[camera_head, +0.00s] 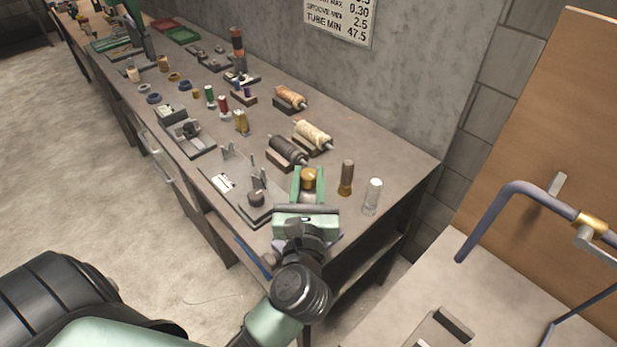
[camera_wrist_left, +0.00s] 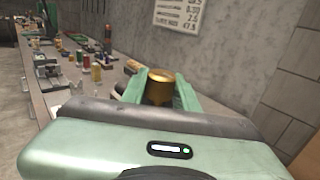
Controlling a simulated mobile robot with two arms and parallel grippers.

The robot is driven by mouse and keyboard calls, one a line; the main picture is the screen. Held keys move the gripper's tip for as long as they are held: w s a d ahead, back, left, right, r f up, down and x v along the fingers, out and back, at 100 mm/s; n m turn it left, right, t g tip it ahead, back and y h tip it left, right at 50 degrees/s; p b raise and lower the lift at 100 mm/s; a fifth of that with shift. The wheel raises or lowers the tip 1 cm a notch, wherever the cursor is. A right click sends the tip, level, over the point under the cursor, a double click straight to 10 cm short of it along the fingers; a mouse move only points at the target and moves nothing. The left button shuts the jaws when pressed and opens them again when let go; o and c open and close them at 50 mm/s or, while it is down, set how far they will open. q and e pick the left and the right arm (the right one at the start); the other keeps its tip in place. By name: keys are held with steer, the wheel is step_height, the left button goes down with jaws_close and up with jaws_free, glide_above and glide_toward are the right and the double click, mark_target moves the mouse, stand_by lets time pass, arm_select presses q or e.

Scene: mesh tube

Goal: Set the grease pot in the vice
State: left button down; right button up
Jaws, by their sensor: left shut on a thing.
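The grease pot, a small round pot with a brass-coloured top (camera_head: 308,177), is between the green fingers of my left gripper (camera_head: 308,184). The gripper is shut on it near the bench's right end. In the left wrist view the brass top (camera_wrist_left: 160,86) shows between the fingers, and the gripper body hides its lower part. I cannot tell whether the pot touches the bench. I cannot identify the vice for sure; a grey fixture with a dark bar (camera_head: 447,328) at the bottom right may be it. My right gripper is not in view.
Left of my gripper is a base plate (camera_head: 236,188) with upright metal parts. A brown cylinder (camera_head: 346,178) and a pale mesh tube (camera_head: 374,196) stand close on its right. Wound rollers (camera_head: 288,150) on wooden cradles lie behind. A blue-grey bent pipe (camera_head: 490,215) stands at right.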

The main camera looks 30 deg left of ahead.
arm_select(q)
steer(key=shift+f, duration=0.35)
steer(key=shift+f+b, duration=1)
steer(key=shift+b, duration=0.1)
stand_by(0.7)
steer(key=shift+f+b, duration=1.1)
steer(key=shift+f, duration=0.15)
stand_by(0.9)
steer(key=c, duration=1)
jaws_free()
steer(key=shift+f, duration=0.1)
